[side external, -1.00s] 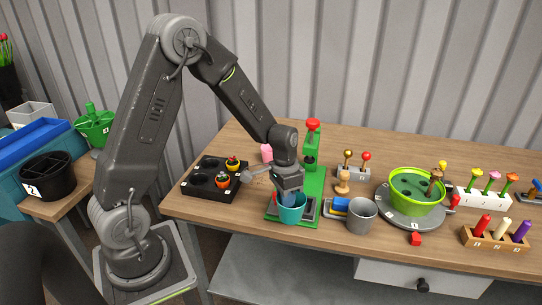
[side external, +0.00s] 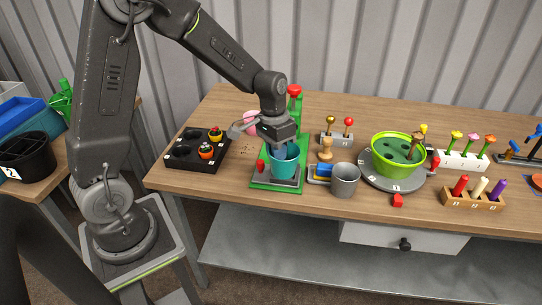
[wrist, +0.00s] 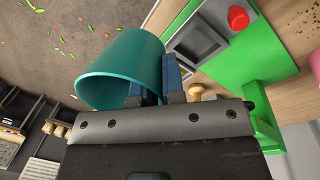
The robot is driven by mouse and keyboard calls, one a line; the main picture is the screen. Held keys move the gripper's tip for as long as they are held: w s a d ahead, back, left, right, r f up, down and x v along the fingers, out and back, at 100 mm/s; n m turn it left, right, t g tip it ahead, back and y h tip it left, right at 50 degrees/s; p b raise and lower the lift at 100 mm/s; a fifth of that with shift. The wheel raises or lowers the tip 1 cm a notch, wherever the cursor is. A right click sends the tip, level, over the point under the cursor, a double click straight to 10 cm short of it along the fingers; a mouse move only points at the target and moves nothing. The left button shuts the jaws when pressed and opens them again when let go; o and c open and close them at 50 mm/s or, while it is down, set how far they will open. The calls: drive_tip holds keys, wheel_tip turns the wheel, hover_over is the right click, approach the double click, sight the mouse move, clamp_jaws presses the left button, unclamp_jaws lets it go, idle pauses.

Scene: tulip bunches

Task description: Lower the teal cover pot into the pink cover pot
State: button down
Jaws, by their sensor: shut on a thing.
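The teal cover pot (side external: 284,168) hangs roughly upright from my gripper (side external: 279,150), in front of the green stand. In the wrist view the teal cover pot (wrist: 122,72) shows its open rim. My gripper (wrist: 158,82) is shut on its wall, with blue fingers at the rim. A pink rounded thing (side external: 250,122), likely the pink cover pot, is on the table behind and left of my gripper. It is partly hidden by the gripper, so its opening cannot be made out. The teal pot is apart from it.
A green stand (side external: 296,103) with a red knob and a grey plate is beside and below the pot. A black tray (side external: 182,163) with small potted plants is left. A grey cup (side external: 345,181) and a green bowl on a turntable (side external: 391,181) are right.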

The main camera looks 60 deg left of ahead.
wheel_tip(320, 180, up, 18)
drive_tip(key=w+a+n, duration=0.3)
drive_tip(key=w+a, duration=0.1)
drive_tip(key=a, duration=0.4)
drive_tip(key=w+a+n, duration=0.3)
drive_tip(key=w+a, duration=0.2)
drive_tip(key=a, duration=0.2)
drive_tip(key=a+f+n+t, duration=0.1)
drive_tip(key=a+n, duration=0.5)
drive_tip(key=a, duration=1.1)
wheel_tip(320, 180, down, 18)
drive_tip(key=shift+w+r+y, duration=0.2)
drive_tip(key=shift+r+y, duration=0.05)
drive_tip(key=shift+y, duration=0.05)
drive_tip(key=shift+a, duration=0.1)
drive_tip(key=shift+f, duration=2.25)
drive_tip(key=shift+f, duration=1.15)
drive_tip(key=shift+r, duration=0.2)
drive_tip(key=c, duration=1.1)
unclamp_jaws()
